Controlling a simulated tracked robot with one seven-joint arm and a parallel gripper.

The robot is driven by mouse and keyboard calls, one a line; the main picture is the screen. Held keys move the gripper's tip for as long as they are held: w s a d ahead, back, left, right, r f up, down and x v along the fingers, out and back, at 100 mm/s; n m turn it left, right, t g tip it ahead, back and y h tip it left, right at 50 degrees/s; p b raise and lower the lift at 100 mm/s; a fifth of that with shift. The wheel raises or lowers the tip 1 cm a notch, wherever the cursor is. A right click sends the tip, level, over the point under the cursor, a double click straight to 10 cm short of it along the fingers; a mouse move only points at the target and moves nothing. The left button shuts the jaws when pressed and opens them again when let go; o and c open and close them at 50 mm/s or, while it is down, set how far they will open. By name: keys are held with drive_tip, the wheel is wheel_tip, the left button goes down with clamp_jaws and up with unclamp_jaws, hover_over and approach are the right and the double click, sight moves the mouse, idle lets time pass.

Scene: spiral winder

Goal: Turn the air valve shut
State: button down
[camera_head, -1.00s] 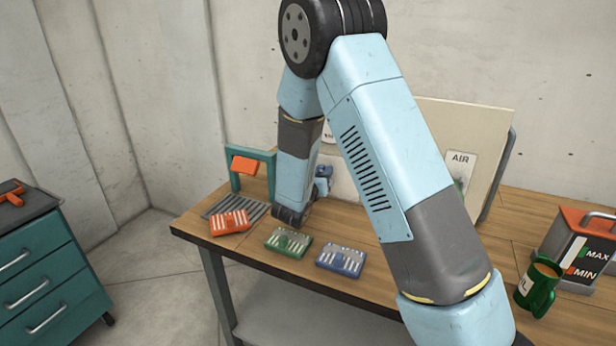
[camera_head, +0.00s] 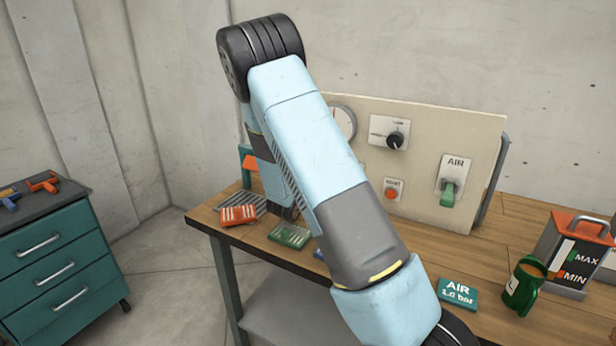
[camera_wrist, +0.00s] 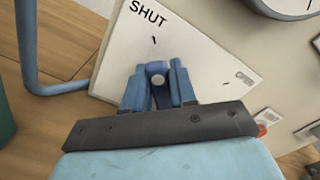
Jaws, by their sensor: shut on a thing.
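In the wrist view, my gripper (camera_wrist: 158,86) has its two blue fingers on either side of a small blue valve handle (camera_wrist: 156,69) with a pale hub. The handle stands on a white plate (camera_wrist: 185,45) marked SHUT at upper left and OPEN at right. My fingers are shut on the handle and hide part of it, so its exact direction is hard to tell. In the head view, my arm covers my gripper and this handle. A separate plate marked AIR (camera_head: 453,168), with a green handle (camera_head: 449,194) pointing down, is at the panel's right.
The panel (camera_head: 425,135) also holds a gauge (camera_head: 342,122), a black knob (camera_head: 396,139) and a red button (camera_head: 391,193). On the bench are a green air card (camera_head: 457,294), a green mug (camera_head: 526,285) and a red-topped container (camera_head: 573,255). A blue rail (camera_wrist: 34,55) runs beside the plate.

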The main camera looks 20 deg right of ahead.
drive_tip(key=shift+w, duration=0.1)
idle(0.5)
drive_tip(key=c, duration=1)
unclamp_jaws()
drive_tip(key=shift+f, duration=0.1)
drive_tip(key=shift+a, duration=0.1)
drive_tip(key=v, duration=1.3)
drive_tip(key=shift+a, duration=0.25)
drive_tip(key=shift+f, duration=0.1)
